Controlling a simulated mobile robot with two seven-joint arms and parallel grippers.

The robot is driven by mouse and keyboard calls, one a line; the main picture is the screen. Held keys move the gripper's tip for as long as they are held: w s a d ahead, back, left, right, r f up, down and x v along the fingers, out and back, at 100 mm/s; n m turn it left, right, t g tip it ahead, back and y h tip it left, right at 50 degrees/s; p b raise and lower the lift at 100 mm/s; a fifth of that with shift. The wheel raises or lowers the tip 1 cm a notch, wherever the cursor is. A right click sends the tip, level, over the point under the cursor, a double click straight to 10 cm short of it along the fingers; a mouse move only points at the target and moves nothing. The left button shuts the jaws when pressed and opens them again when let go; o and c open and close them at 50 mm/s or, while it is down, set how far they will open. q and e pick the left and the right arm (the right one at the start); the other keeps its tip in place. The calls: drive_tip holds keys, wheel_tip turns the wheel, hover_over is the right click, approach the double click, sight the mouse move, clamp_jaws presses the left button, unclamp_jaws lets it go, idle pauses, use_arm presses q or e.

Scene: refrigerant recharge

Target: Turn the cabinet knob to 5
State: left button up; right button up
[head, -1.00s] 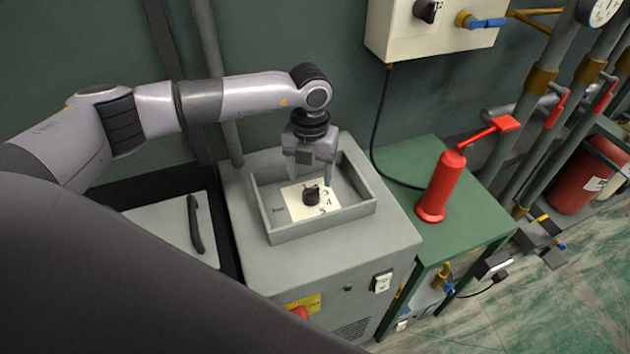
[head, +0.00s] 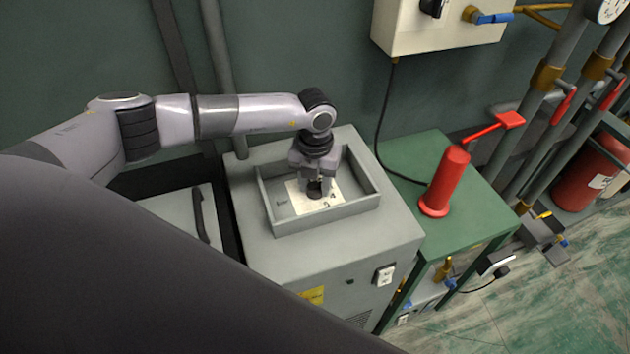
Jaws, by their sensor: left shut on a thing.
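The cabinet knob (head: 315,194) is small and black. It sits on a white number plate (head: 299,204) in the walled recess on top of the grey cabinet (head: 262,252). The digits 4 and 5 show on the plate to the right of the knob; others are covered by my gripper. My left gripper (head: 316,186) points straight down into the recess and is shut on the knob. The fingers hide most of the knob, and I cannot tell which number it points to. My right gripper is not in view.
The recess walls (head: 327,218) stand close around my left gripper. A red hand pump (head: 444,182) with a lever stands on the green bench (head: 410,160) to the right. A cream wall box (head: 430,33) and a hanging black cable (head: 383,120) are behind.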

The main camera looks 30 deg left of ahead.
use_arm(q)
drive_tip(key=shift+m, duration=0.3)
drive_tip(key=m+b, duration=0.2)
drive_tip(key=m, duration=0.2)
drive_tip(key=shift+f+b, duration=0.1)
drive_tip(key=shift+b, duration=0.3)
drive_tip(key=m+b, duration=0.3)
drive_tip(key=m, duration=0.3)
drive_tip(key=shift+m, duration=0.3)
drive_tip(key=shift+m+b, duration=0.6)
drive_tip(key=shift+m, duration=0.3)
drive_tip(key=shift+m+b, duration=0.3)
drive_tip(key=shift+m, duration=0.3)
drive_tip(key=shift+m+b, duration=0.35)
drive_tip(key=shift+m, duration=0.45)
drive_tip(key=shift+r, duration=0.2)
drive_tip(key=o, duration=1)
